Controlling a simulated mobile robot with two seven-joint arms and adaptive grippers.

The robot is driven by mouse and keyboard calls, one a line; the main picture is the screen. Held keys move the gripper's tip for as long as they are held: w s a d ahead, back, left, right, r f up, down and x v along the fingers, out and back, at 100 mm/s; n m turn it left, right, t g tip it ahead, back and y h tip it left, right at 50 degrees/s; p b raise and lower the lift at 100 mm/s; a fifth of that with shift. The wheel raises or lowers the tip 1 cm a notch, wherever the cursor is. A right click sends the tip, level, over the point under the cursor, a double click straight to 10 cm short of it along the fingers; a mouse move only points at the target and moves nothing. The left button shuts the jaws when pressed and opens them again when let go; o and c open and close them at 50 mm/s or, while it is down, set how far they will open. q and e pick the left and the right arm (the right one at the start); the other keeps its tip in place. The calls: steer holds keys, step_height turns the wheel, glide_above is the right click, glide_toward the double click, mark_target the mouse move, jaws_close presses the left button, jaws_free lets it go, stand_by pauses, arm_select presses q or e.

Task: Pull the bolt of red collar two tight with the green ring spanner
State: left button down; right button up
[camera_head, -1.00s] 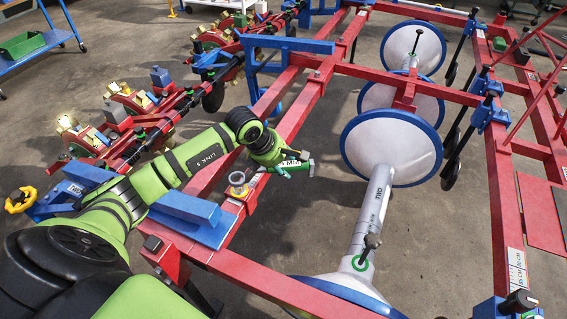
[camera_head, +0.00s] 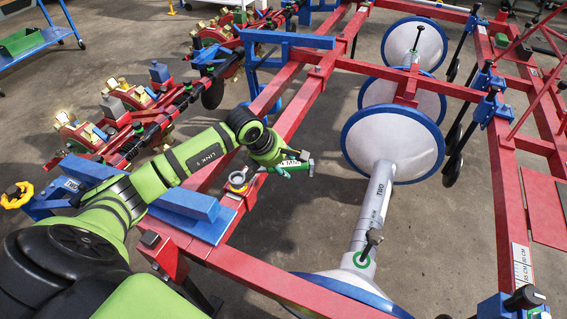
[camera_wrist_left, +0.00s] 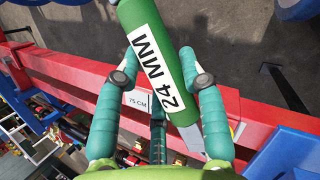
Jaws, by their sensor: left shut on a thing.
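The green ring spanner (camera_head: 297,167) has a green handle with a white label, which reads "24 MM" in the left wrist view (camera_wrist_left: 152,65). My left gripper (camera_head: 280,160) is shut on this handle, with fingers on both sides of it in the left wrist view. The spanner's pale ring end (camera_head: 237,182) is at a yellowish bolt head on a red collar (camera_head: 232,200) on the red beam. I cannot tell whether the ring is fully seated. The collar's number is not readable. My right gripper is not in view.
A blue bar (camera_head: 190,204) lies close left of the collar. White discs with blue rims (camera_head: 392,145) stand right of the gripper, with a grey tube (camera_head: 375,205) marked "TWO". Red frame beams surround them. Bare floor shows between beam and discs.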

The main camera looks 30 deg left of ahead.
arm_select(q)
steer(key=shift+f+b, duration=0.4)
steer(key=shift+f, duration=0.1)
steer(key=shift+s+a+f+b, duration=0.1)
steer(key=shift+a+f+b, duration=0.1)
steer(key=shift+f+b, duration=0.1)
